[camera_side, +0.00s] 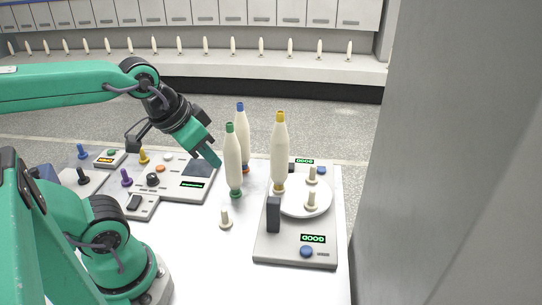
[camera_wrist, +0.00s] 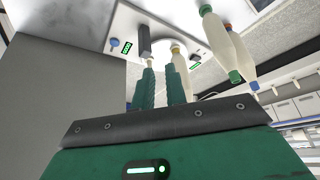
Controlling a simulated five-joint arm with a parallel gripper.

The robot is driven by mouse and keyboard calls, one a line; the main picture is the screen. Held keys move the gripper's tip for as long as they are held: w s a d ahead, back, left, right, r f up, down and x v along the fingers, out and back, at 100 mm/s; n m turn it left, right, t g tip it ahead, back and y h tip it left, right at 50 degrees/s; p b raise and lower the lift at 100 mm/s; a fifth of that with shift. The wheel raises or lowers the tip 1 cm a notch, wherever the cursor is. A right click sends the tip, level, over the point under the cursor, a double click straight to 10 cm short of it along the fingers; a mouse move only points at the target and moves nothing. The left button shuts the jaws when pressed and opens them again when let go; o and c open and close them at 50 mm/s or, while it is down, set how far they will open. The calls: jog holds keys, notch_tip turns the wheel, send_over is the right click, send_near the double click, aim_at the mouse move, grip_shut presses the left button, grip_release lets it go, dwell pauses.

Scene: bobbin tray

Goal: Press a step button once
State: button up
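My gripper (camera_side: 208,156) hangs over the left half of the white table, left of the green-tipped bobbin (camera_side: 233,160). In the wrist view my gripper's two teal fingers (camera_wrist: 161,88) stand apart with a gap and nothing gripped. A grey turntable unit (camera_side: 262,247) is at the right, with a round blue button (camera_side: 306,251) on its near end beside a green-lit display (camera_side: 312,238). The button also shows in the wrist view (camera_wrist: 115,42), apart from the fingers.
A yellow-tipped bobbin (camera_side: 279,150) stands upright on the white turntable (camera_side: 318,208), with pegs and a dark post (camera_side: 273,214) beside it. A blue-tipped bobbin (camera_side: 241,120) stands behind. A loose peg (camera_side: 226,219) stands on the table. A control panel (camera_side: 180,191) is at left.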

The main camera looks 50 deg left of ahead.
grip_shut()
dwell(1.2)
dwell(0.3)
jog(key=m+g, duration=0.6)
jog(key=m, duration=2.1)
send_over(306, 249)
notch_tip(306, 249, down, 7)
jog(key=shift+f, duration=0.25)
notch_tip(306, 249, down, 14)
jog(key=shift+r, duration=0.15)
